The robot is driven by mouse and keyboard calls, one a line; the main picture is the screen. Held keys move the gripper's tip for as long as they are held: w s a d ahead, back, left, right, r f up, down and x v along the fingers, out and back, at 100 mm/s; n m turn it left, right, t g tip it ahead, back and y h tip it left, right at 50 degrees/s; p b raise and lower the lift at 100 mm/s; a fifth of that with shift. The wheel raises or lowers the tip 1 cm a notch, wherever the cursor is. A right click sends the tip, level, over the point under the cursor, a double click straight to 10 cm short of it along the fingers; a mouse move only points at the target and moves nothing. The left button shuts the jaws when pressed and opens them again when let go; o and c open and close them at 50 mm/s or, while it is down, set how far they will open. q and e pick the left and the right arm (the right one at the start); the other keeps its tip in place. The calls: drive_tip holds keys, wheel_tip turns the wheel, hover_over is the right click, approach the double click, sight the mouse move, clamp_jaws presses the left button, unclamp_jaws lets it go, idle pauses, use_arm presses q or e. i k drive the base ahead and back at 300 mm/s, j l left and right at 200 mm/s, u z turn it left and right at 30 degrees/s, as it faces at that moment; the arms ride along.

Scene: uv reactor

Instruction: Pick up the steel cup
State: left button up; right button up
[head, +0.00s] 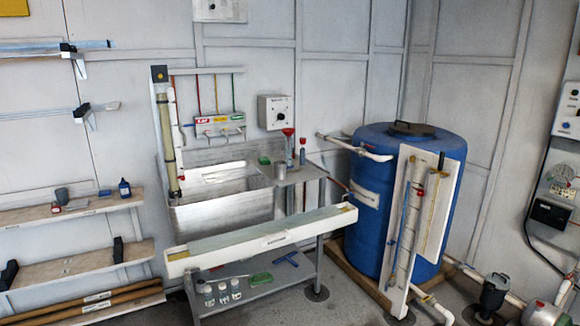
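A small grey metal cup (280,170), which looks like the steel cup, stands upright on the metal drainboard (312,172) to the right of the sink (225,212). A green sponge-like item is just behind it to the left, and a bottle with a red top (289,148) stands close to its right. Another dark grey cup-shaped item (62,195) stands on the wooden shelf at the left. Neither of my grippers is in view.
A long white trough (262,240) runs across the front of the sink. A lower shelf (255,282) holds small jars (222,292) and a green brush. A large blue barrel (375,215) with pipes stands at the right. Some floor shows in front of the barrel.

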sight(280, 167)
drive_tip(key=i+l, duration=1.5)
drive_tip(key=i, duration=0.15)
drive_tip(key=i+j+u, duration=0.05)
